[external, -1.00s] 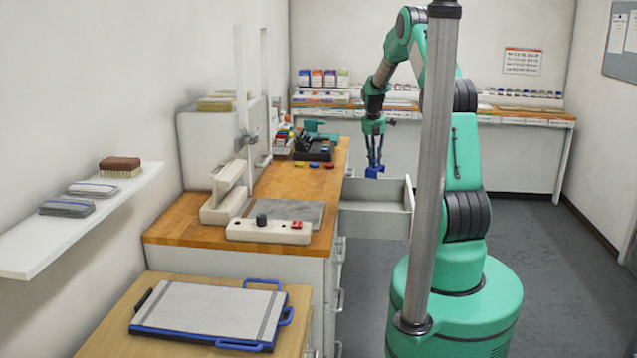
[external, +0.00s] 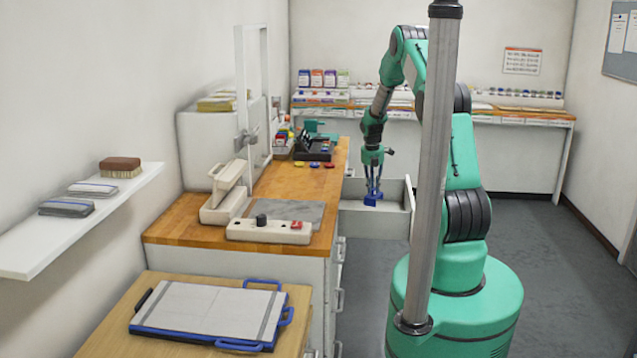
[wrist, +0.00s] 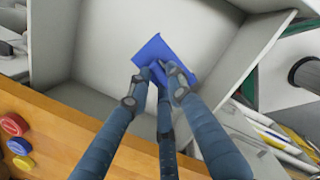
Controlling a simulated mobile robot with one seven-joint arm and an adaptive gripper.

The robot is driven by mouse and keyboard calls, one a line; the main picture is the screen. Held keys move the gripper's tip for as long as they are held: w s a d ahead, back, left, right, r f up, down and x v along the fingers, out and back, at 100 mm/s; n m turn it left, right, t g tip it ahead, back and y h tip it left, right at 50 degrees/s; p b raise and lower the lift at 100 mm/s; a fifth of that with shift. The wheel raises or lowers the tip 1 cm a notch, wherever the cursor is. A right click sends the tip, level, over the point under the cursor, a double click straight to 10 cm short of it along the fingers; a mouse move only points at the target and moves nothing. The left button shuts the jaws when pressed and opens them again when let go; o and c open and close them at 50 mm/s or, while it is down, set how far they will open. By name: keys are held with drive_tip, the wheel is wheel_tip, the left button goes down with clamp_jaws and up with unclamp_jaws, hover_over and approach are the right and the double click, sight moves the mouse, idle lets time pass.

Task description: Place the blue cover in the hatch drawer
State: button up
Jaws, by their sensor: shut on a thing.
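The blue cover (wrist: 158,52) is between the fingertips of my gripper (wrist: 160,78), which is shut on it. In the external view the blue cover (external: 371,199) shows small at the tips of my gripper (external: 373,190). The hatch drawer (external: 377,222) is pulled out from the wooden-topped bench. In the wrist view the cover is over the pale floor of the drawer (wrist: 110,30), between its side walls. The cover's height above the drawer floor is hard to tell, and my fingers hide part of it.
Red, yellow and blue round pieces (wrist: 15,124) lie on the bench top (wrist: 60,135) beside the drawer. A white press-like device (external: 228,195) and a control box (external: 268,230) stand on the bench. Shelves with small goods line the back wall.

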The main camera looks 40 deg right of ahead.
sight(372, 206)
drive_tip(key=shift+f+b, duration=0.55)
drive_tip(key=shift+f, duration=2.5)
drive_tip(key=shift+f+b, duration=0.35)
drive_tip(key=shift+f, duration=1.55)
drive_tip(key=shift+f, duration=0.1)
drive_tip(key=o, duration=0.7)
drive_tip(key=shift+o, duration=0.4)
drive_tip(key=r, duration=0.4)
drive_tip(key=a+r+p, duration=0.1)
drive_tip(key=r, duration=0.3)
drive_tip(key=r+p, duration=0.1)
drive_tip(key=r, duration=0.3)
drive_tip(key=shift+s+a, duration=0.35)
